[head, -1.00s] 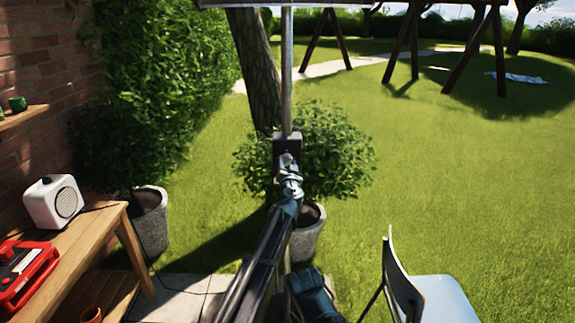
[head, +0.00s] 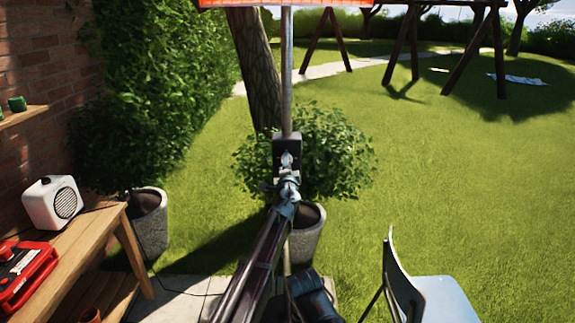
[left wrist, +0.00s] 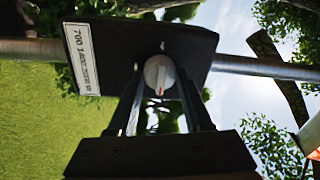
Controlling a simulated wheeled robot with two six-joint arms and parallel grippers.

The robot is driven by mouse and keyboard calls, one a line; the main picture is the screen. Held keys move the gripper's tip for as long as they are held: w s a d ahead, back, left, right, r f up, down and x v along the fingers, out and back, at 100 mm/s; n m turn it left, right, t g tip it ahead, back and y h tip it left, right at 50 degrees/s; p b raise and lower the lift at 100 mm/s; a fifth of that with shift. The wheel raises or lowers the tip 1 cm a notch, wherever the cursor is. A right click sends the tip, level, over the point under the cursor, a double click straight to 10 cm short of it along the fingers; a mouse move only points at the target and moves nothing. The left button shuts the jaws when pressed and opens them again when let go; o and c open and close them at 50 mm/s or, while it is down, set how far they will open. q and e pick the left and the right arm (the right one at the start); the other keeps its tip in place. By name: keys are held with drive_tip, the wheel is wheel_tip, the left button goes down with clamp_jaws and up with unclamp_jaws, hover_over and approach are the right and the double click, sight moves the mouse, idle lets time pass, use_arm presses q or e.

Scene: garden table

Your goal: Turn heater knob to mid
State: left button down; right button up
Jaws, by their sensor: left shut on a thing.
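The heater's dark control box (head: 287,146) is on the upright pole in the middle of the head view. It also shows in the left wrist view (left wrist: 110,55), with a white label (left wrist: 81,60). The round pale knob (left wrist: 158,72) is on the box face, its small red mark towards my gripper. My left gripper (head: 287,172) reaches the box and is shut on the knob, one finger on each side in the wrist view (left wrist: 158,95). The heater's head (head: 300,3) glows orange at the top edge.
A wooden bench (head: 75,262) at left holds a white speaker (head: 53,203) and a red device (head: 24,274). Potted bushes stand behind the pole and by the wall. A pale blue chair (head: 435,298) is at lower right. Open lawn lies beyond.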

use_arm(q)
drive_tip(key=shift+a+m+g+h+p, duration=0.1)
drive_tip(key=shift+m+g+h+p, duration=0.2)
drive_tip(key=shift+m, duration=4.35)
drive_tip(key=shift+a+m+g+h+p, duration=0.1)
drive_tip(key=shift+m+h+p, duration=0.25)
drive_tip(key=shift+m, duration=4.3)
drive_tip(key=shift+s, duration=0.1)
drive_tip(key=shift+c, duration=1.6)
unclamp_jaws()
